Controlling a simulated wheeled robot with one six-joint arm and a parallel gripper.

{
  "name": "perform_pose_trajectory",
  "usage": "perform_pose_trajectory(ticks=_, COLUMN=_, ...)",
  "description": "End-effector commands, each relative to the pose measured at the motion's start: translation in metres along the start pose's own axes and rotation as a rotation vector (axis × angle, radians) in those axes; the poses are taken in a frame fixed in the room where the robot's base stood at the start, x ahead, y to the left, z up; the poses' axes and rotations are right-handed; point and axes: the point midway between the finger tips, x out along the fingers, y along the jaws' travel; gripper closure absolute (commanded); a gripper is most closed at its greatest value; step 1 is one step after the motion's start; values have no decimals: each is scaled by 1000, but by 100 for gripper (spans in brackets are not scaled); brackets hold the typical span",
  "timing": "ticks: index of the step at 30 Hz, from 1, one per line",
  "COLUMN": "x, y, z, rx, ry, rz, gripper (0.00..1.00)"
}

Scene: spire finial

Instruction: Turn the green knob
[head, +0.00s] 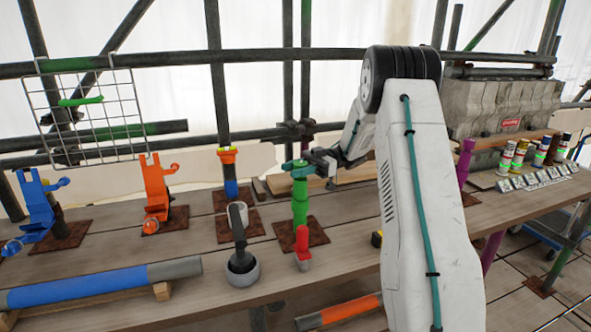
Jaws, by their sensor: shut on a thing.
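The green knob (293,166) sits on top of an upright green post (300,205) near the middle of the head view. The post stands on a rusty square plate on the wooden bench. My gripper (305,167) reaches in from the right at the top of the post and is shut on the knob. The jaws and my wrist hide part of the knob, so its exact angle is hard to tell.
Left of the post stand a blue and orange post (230,180), an orange clamp (157,187) and a blue clamp (38,205). In front are a grey pestle and mortar (242,268) and a red object (303,248). Several cans (520,155) stand far right.

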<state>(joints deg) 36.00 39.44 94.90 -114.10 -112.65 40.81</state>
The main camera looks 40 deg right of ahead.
Motion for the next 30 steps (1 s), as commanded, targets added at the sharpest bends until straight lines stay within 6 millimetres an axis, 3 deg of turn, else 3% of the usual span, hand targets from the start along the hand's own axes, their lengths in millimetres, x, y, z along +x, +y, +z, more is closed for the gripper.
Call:
perform_pose_trajectory(ticks=15, x=1, y=0, z=-2, rx=-4, ry=1, rz=-19, gripper=85)
perform_pose_trajectory(ticks=16, x=1, y=0, z=-2, rx=-4, ry=2, rz=-18, gripper=54)
perform_pose_trajectory(ticks=18, x=1, y=0, z=-2, rx=-4, ry=1, rz=-18, gripper=41)
perform_pose_trajectory(ticks=30, x=-3, y=1, z=-1, rx=-2, ry=0, rz=-22, gripper=41)
